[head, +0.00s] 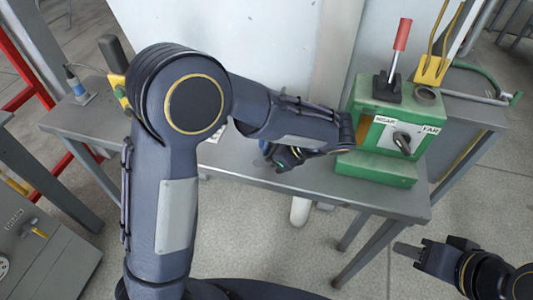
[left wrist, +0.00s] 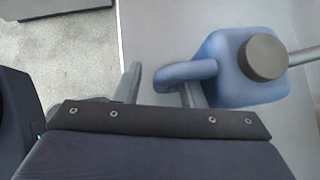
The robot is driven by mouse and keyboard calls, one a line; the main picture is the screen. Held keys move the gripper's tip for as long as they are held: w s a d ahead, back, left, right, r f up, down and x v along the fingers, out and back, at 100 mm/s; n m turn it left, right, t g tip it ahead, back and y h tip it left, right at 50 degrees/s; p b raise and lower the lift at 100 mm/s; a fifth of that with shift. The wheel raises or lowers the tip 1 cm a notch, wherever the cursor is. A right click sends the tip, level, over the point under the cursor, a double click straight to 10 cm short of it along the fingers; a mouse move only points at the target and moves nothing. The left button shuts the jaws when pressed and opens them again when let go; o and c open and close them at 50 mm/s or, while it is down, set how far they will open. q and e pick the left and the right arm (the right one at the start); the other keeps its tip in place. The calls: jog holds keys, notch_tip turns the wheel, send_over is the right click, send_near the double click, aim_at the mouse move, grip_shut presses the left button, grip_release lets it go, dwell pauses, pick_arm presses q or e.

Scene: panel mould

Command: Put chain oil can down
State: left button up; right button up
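The chain oil can (left wrist: 232,75) is blue with a dark grey round cap and a grey spout pointing right in the left wrist view. It appears upright over the grey table top. My left gripper (left wrist: 160,88) has its two fingers apart, with the end of the can's blue handle between them. A gap shows between the left finger and the handle. In the head view my left arm hides nearly all of the can and the left fingertips. My right gripper (head: 407,249) is off the table at the lower right, away from the can; its finger opening is unclear.
The grey metal table (head: 385,200) has free room at its front. A green machine box (head: 385,135) with a red-handled lever (head: 400,45) stands at its right end. A white panel (head: 300,50) rises behind. A grey cabinet (head: 45,250) is at the lower left.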

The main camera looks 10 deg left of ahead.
pick_arm(q)
jog(key=v, duration=1.2)
jog(key=s+a+n+g+h, duration=0.1)
jog(key=s+a+n+h, duration=0.25)
jog(key=a, duration=0.35)
jog(key=s+a+n+g+h, duration=0.1)
jog(key=s+a+n+h, duration=0.25)
jog(key=a, duration=0.35)
jog(key=s+a+f+n+t+h, duration=0.1)
jog(key=s+n+t+h, duration=0.1)
jog(key=s+n, duration=0.3)
jog(key=s+a+f+n+t+h, duration=0.1)
jog(key=s+a+n+t+h, duration=0.1)
jog(key=s+n, duration=0.4)
jog(key=n+t+h, duration=0.1)
jog(key=n, duration=0.3)
jog(key=shift+a+f+n+t+h, duration=0.3)
jog(key=shift+f+t, duration=0.05)
jog(key=shift+t, duration=0.05)
